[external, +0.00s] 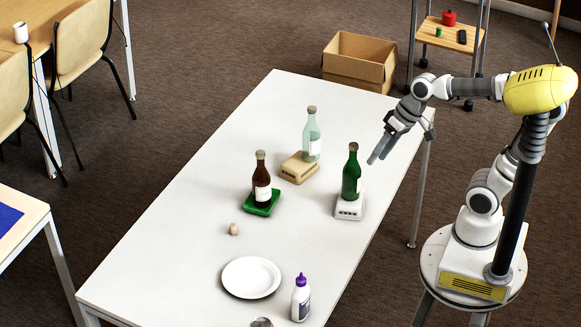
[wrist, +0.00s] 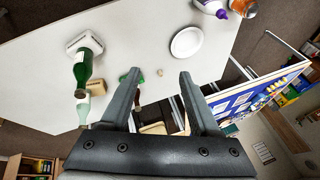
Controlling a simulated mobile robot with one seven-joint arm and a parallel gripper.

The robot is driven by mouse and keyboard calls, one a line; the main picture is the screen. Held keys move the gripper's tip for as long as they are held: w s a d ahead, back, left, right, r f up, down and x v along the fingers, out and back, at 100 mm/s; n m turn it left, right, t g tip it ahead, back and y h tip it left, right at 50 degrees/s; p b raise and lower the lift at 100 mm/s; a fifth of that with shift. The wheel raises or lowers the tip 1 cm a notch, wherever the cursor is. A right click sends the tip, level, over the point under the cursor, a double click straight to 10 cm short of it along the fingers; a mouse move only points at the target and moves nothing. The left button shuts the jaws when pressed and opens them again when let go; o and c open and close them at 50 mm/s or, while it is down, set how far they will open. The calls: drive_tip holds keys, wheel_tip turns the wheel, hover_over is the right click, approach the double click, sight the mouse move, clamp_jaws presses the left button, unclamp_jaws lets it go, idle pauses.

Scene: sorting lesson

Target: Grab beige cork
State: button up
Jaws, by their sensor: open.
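The beige cork (external: 234,229) sits alone on the white table, left of and beyond the white plate. In the wrist view the cork (wrist: 160,72) appears small and far off, between the fingertips in the picture. My gripper (external: 378,153) is open and empty, high above the right side of the table, well apart from the cork. Its two fingers also show in the wrist view (wrist: 159,78), spread wide. Nothing hides the cork.
On the table (external: 160,240) stand a brown bottle (external: 261,182) on a green tray, a clear bottle (external: 311,137) on a beige block, and a green bottle (external: 351,175) on a white block. A plate (external: 251,278) and a purple-capped bottle (external: 301,300) are nearer. Space around the cork is clear.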

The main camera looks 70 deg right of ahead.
drive_tip(key=w+a+f+m+y+b, duration=0.4)
drive_tip(key=w+f, duration=0.3)
drive_tip(key=w, duration=0.4)
drive_tip(key=m+t+y+b, duration=0.35)
drive_tip(key=m+b, duration=0.75)
drive_tip(key=m, duration=0.8)
approach(235, 224)
drive_tip(key=a, duration=0.1)
drive_tip(key=w+a+f+t, duration=0.1)
drive_tip(key=shift+w+a+f+h, duration=0.15)
drive_tip(key=shift+a+f+h, duration=0.15)
drive_tip(key=shift+a+h, duration=0.05)
drive_tip(key=shift+w+a+f, duration=0.15)
drive_tip(key=shift+w+f, duration=0.05)
drive_tip(key=shift+w, duration=0.05)
drive_tip(key=b+x, duration=0.1)
drive_tip(key=x, duration=0.6)
drive_tip(key=shift+r, duration=0.1)
drive_tip(key=shift+s, duration=0.1)
clamp_jaws()
